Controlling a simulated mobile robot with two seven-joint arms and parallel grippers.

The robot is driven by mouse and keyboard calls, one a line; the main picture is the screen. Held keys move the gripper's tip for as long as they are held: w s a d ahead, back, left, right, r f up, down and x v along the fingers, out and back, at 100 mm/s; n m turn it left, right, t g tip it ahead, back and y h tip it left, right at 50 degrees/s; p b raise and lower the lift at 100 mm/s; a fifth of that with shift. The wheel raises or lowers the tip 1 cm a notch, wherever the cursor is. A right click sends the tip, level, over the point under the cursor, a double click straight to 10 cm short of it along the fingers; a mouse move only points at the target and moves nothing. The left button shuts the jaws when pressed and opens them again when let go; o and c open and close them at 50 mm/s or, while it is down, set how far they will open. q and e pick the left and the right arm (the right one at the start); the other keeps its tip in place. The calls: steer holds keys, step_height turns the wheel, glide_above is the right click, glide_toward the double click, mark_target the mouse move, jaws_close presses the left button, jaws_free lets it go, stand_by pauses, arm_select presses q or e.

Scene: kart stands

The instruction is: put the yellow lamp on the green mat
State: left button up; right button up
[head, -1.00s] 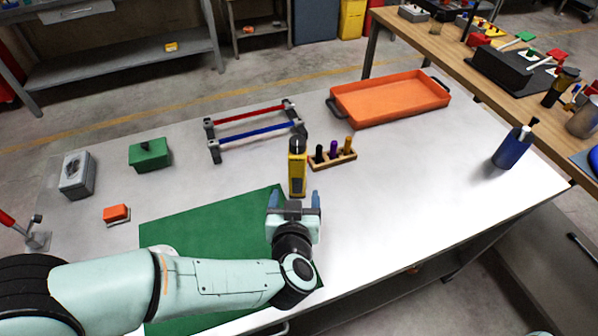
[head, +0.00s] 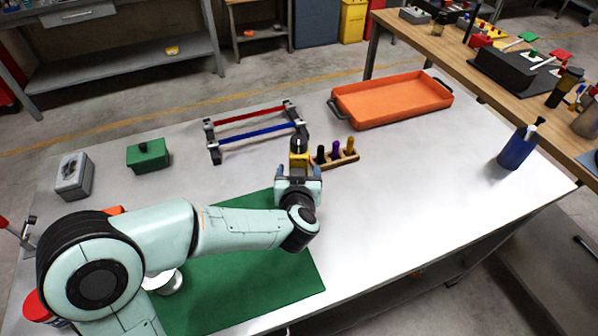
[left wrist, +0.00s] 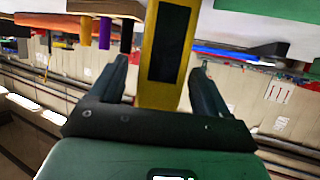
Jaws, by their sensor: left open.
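The yellow lamp (head: 299,159) stands upright on the white table, beyond the far right corner of the green mat (head: 255,275). Its lower part is hidden behind my left gripper (head: 298,171) in the head view. My left gripper is open, with a finger on each side of the lamp. In the left wrist view the lamp (left wrist: 166,60), with its dark front panel, stands between the two fingers (left wrist: 162,72). A gap shows at the right finger; contact on the left is hard to tell. My arm covers part of the mat. My right gripper is not in view.
A wooden holder with coloured pegs (head: 343,157) stands close right of the lamp. A rack with red and blue bars (head: 258,135) is behind it. An orange tray (head: 390,100) lies farther back. A silver round object (head: 172,283) is at the mat's left. The table's right middle is clear.

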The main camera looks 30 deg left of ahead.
arm_select(q)
steer(key=shift+x, duration=0.95)
jaws_close()
steer(key=shift+r, duration=0.1)
